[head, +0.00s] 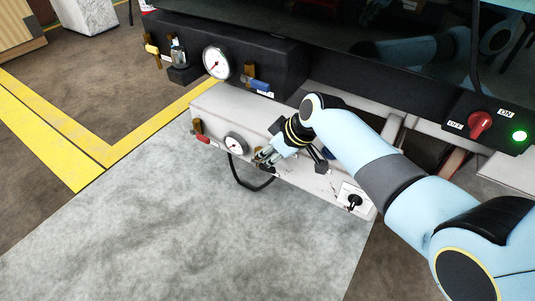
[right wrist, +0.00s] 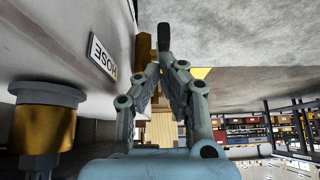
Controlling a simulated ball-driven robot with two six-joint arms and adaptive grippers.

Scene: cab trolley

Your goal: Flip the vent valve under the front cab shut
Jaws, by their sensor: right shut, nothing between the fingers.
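My right gripper (head: 264,158) is at the front of the white beam under the cab, just right of its small gauge (head: 236,144). In the right wrist view its fingers (right wrist: 168,72) are shut and empty. A brass valve with a black lever (right wrist: 164,38) is just beyond the fingertips; I cannot tell whether they touch. A HOSE label (right wrist: 103,56) is on the wall beside it. A red-handled valve (head: 202,138) is on the beam's left end. I cannot read which valve is the vent. My left gripper is out of view.
Above the beam, a black box carries a larger gauge (head: 216,62), a blue-handled valve (head: 259,84) and a yellow-handled valve (head: 152,49). A black hose (head: 240,182) loops below the beam. A red switch (head: 480,124) is at right. The grey floor in front is clear.

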